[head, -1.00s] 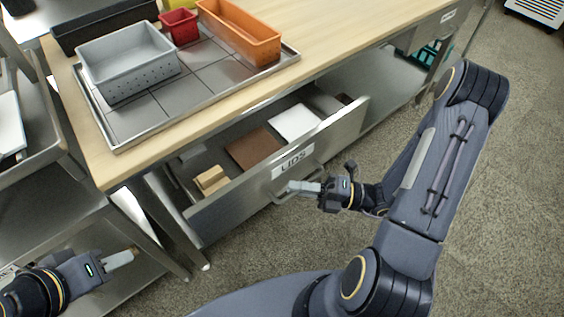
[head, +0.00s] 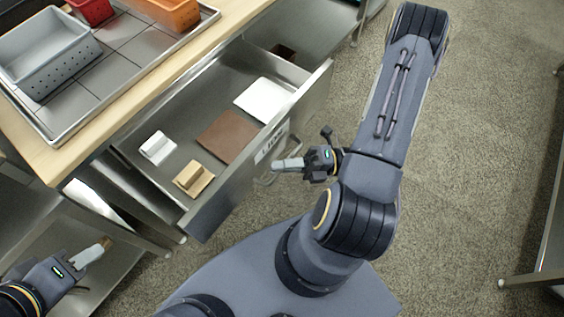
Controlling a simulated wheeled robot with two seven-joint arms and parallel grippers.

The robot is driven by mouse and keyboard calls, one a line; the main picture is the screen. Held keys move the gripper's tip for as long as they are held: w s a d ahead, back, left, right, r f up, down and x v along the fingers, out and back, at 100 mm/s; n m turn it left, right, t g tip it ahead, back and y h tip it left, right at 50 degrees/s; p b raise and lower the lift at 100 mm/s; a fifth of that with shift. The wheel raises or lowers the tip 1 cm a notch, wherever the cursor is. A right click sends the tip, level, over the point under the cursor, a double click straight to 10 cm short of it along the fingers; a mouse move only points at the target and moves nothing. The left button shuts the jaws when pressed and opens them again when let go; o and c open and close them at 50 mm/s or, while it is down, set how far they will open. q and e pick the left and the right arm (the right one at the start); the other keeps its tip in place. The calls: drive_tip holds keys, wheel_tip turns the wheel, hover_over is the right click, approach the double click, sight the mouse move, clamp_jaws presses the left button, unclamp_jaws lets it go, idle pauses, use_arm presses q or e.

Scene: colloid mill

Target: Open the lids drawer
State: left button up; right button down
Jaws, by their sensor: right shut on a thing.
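The lids drawer (head: 212,207) is a steel drawer under the wooden table, pulled well out, with a white label reading LIDS on its front. Inside lie a white lid (head: 264,99), a brown lid (head: 227,137), a tan lid with a raised grip (head: 194,178) and a small white piece with a raised grip (head: 157,148). My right gripper (head: 276,165) is shut on the drawer's bar handle (head: 266,179), in front of the label. My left gripper (head: 104,243) is away from the drawer at the lower left; whether its fingers are apart is unclear.
On the wooden table (head: 110,128) a steel tray (head: 60,136) holds a grey perforated bin (head: 60,62), a red bin (head: 92,10) and an orange bin (head: 172,12). A steel shelf stands at the lower left. Carpeted floor on the right is free up to a metal stand (head: 545,235).

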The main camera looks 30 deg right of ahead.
drive_tip(key=c, duration=1.5)
unclamp_jaws()
drive_tip(key=v, duration=0.8)
drive_tip(key=shift+p, duration=0.4)
